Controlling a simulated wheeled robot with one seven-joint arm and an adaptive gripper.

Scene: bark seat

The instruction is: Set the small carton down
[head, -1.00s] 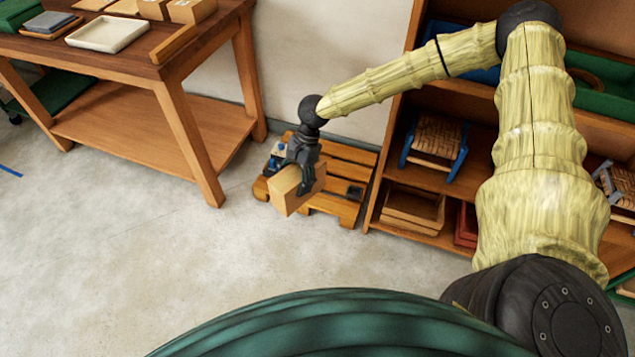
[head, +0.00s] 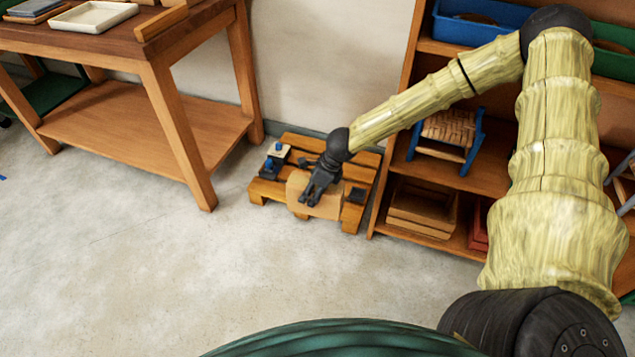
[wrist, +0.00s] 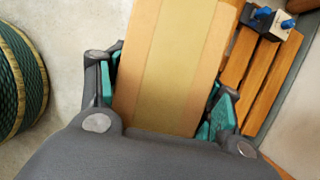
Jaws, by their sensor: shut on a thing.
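The small carton (head: 326,208) is a tan box held at the front edge of a low wooden pallet (head: 267,188). My gripper (head: 312,197) is shut on the carton from above and hides part of it. In the wrist view the carton (wrist: 172,60) fills the middle, with a paler strip along it, between the green pads of my gripper (wrist: 160,110). The pallet slats (wrist: 262,75) show to its right. I cannot tell whether the carton touches the pallet or hangs just above it.
A small pale item with blue knobs (head: 277,155) and a dark item (head: 356,195) are on the pallet. A wooden table (head: 160,75) stands left, with trays on top. A shelf unit (head: 405,160) with a stool (head: 447,135) and crates stands right. The floor in front is clear.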

